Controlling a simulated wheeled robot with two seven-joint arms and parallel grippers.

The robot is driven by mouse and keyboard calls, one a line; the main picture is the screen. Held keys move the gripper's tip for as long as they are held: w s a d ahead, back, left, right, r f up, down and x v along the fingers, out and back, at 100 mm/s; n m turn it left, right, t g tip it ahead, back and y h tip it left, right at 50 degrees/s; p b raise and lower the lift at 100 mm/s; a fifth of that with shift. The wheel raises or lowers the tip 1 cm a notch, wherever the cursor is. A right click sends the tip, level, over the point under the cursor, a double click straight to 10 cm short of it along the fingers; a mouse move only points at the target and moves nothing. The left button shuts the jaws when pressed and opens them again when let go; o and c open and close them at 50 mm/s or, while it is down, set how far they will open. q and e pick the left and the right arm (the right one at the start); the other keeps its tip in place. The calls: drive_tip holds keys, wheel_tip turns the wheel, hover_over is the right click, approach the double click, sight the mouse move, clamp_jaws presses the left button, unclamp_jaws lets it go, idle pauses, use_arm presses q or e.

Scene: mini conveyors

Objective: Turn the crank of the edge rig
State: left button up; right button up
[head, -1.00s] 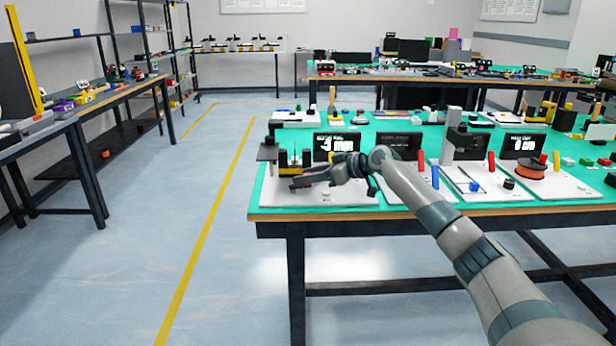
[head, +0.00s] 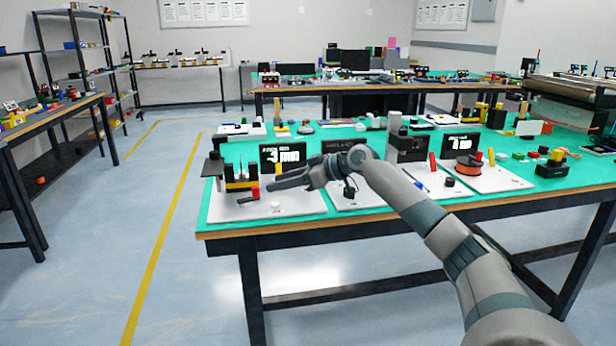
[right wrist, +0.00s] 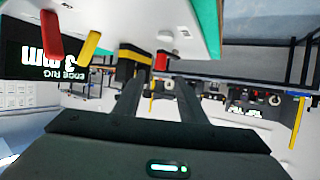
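The edge rig stands at the left end of the green-topped table on a white base plate (head: 235,211). Its screen (head: 283,157) also shows upside down in the right wrist view, reading "EDGE RIG 3 mm" (right wrist: 45,62). Black and yellow blocks (head: 237,178) stand on the plate. A red grip (head: 254,190), apparently the crank's handle, is upright beside them. My right gripper (head: 275,181) is open, just right of the red grip. In the right wrist view the red grip (right wrist: 161,61) shows between and beyond the fingertips (right wrist: 158,82); contact is unclear. My left gripper is out of view.
A white round knob (head: 275,206) sits on the plate's front. Red (right wrist: 51,38) and yellow (right wrist: 89,47) sticks rise near the screen. Other rigs, one with an orange spool (head: 467,166), stand to the right. The floor left of the table is clear.

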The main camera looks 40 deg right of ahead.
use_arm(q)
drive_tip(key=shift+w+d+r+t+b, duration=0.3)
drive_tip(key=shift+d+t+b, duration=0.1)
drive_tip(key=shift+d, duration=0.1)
use_arm(e)
drive_tip(key=v, duration=0.8)
drive_tip(key=shift+s+r, duration=0.15)
drive_tip(key=shift+s, duration=0.05)
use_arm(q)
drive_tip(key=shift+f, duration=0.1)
use_arm(e)
drive_tip(key=shift+d, duration=0.1)
